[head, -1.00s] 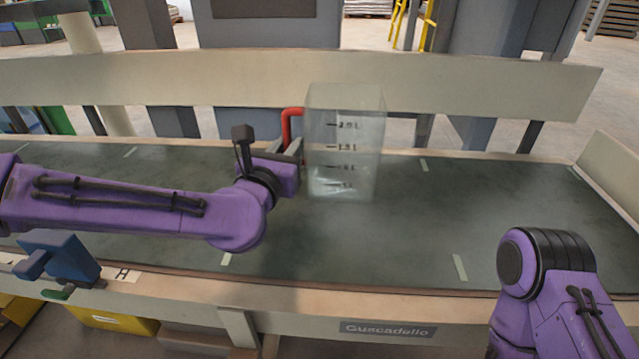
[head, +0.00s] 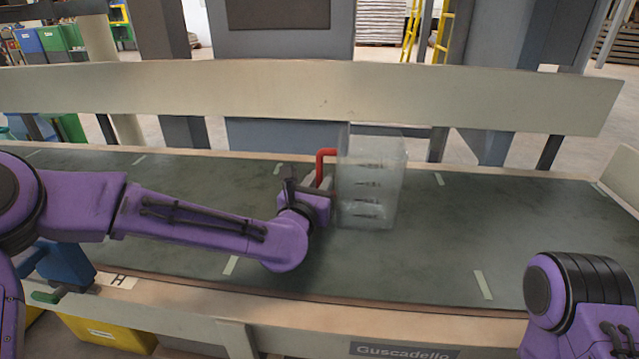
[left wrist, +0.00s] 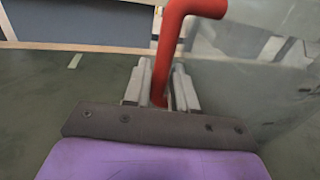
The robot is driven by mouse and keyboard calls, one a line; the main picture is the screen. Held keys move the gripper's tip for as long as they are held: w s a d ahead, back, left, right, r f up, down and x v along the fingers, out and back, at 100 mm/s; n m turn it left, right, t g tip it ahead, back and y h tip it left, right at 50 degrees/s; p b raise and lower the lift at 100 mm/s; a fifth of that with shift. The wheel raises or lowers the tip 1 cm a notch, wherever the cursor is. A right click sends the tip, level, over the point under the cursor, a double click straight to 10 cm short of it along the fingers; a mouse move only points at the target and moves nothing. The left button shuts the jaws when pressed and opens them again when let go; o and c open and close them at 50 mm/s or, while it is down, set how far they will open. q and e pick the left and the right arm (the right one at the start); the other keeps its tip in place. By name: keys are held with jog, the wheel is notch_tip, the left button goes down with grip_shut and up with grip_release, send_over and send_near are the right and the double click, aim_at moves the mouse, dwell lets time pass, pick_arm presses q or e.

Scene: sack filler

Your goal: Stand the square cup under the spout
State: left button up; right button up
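The square cup (head: 372,190) is a clear, square-sided vessel with dark level marks and a red handle (head: 326,156) on its left side. It is upright over the middle of the dark bench top; I cannot tell whether its base touches the surface. My left gripper (head: 322,184) is at the handle. In the left wrist view its two grey fingers (left wrist: 161,88) stand on either side of the red handle (left wrist: 168,50), closed on it, with the clear cup wall (left wrist: 250,75) to the right. My right gripper is out of view; only my right arm shows at lower right. I see no spout.
The dark bench top (head: 440,255) is clear right of the cup. A pale board (head: 220,88) runs along the back. A blue device (head: 66,264) and a card marked H (head: 119,281) are at the front left. A yellow bin (head: 108,336) is below.

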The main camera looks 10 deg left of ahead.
pick_arm(q)
jog(key=shift+o, duration=1.1)
jog(key=shift+r, duration=0.15)
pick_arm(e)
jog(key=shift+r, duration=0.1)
pick_arm(q)
jog(key=shift+s+r, duration=0.1)
jog(key=shift+s, duration=0.15)
jog(key=s, duration=0.3)
jog(key=s+a+p, duration=0.1)
jog(key=s, duration=0.3)
jog(key=s+a+p, duration=0.1)
jog(key=s, duration=0.2)
jog(key=shift+s+a, duration=0.1)
jog(key=shift+s, duration=0.55)
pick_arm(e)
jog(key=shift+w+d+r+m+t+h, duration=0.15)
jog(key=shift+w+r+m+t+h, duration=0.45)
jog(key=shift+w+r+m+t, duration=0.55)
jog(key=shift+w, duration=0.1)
